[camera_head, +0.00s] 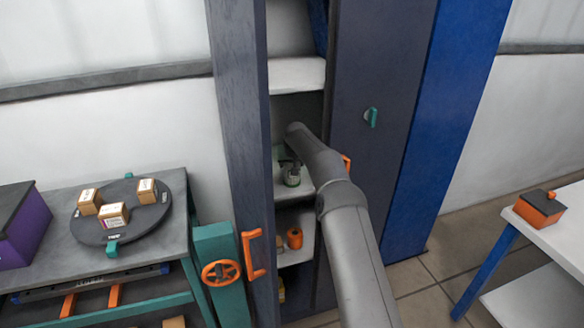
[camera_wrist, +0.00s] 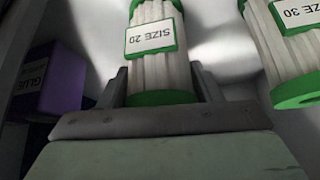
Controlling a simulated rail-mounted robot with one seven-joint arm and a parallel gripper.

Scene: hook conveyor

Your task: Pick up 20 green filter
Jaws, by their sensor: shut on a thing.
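The green filter labelled SIZE 20 (camera_wrist: 153,60) has green ends and a white pleated body. In the wrist view my gripper (camera_wrist: 160,85) is shut on it, one finger on each side of its lower part. A second green filter labelled SIZE 30 (camera_wrist: 290,45) stands to its right, apart from my gripper. In the head view my arm reaches into the open cabinet, and a small green-and-white filter (camera_head: 292,178) shows on the middle shelf by my gripper (camera_head: 288,166). My arm hides part of that shelf.
A purple box labelled GLUE (camera_wrist: 62,82) is left of the held filter. The cabinet has an open door (camera_head: 240,120) with an orange handle (camera_head: 253,254). An orange object (camera_head: 295,238) sits on a lower shelf. A turntable (camera_head: 120,228) with small boxes is at left.

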